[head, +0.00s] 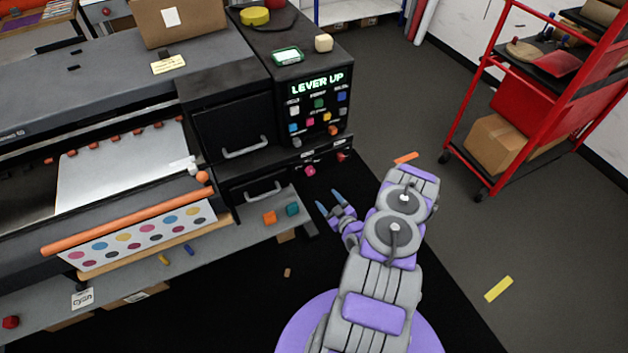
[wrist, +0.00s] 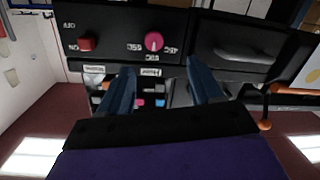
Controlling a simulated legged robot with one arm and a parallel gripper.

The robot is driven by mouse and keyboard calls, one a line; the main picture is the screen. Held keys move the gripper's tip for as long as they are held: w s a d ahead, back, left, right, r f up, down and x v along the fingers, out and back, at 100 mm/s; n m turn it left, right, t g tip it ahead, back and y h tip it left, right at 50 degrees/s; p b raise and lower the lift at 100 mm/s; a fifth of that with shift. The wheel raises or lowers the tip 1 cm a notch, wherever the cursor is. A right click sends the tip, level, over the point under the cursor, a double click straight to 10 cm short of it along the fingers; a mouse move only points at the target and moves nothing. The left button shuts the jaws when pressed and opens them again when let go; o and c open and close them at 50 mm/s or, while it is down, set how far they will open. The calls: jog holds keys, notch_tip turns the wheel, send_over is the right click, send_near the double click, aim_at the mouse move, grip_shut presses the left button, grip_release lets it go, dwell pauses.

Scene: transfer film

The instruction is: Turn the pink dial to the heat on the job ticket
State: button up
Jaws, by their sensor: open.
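The pink dial (head: 310,170) is on the front of the black control unit, below its buttons. In the wrist view the pink dial (wrist: 153,41) has a pale pointer mark and upside-down numbers around it, too small to read surely. My gripper (head: 330,203) is open and empty, in front of the panel and apart from the dial. In the wrist view its two blue fingers (wrist: 162,80) stand either side of the dial's line, short of it. A cream card (head: 168,64) with small writing lies on the printer; I cannot read it or tell whether it is the job ticket.
A display (head: 317,84) reads "LEVER UP" above several coloured buttons. A red knob (head: 343,156) sits right of the dial; it also shows in the wrist view (wrist: 87,43). An orange block (head: 269,218) and a teal block (head: 292,210) lie on the shelf. A red cart (head: 522,110) stands right.

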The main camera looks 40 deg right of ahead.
aim_at(312, 174)
jog(key=shift+m+t+h, duration=0.4)
jog(key=shift+m+h, duration=0.2)
jog(key=shift+h, duration=0.1)
jog(key=b+x, duration=0.1)
jog(key=x, duration=0.3)
jog(key=b+x, duration=0.2)
jog(key=x, duration=0.3)
jog(key=b+x, duration=0.1)
jog(key=x, duration=0.4)
jog(key=shift+f, duration=0.4)
jog(key=shift+s, duration=0.1)
jog(key=c, duration=1.1)
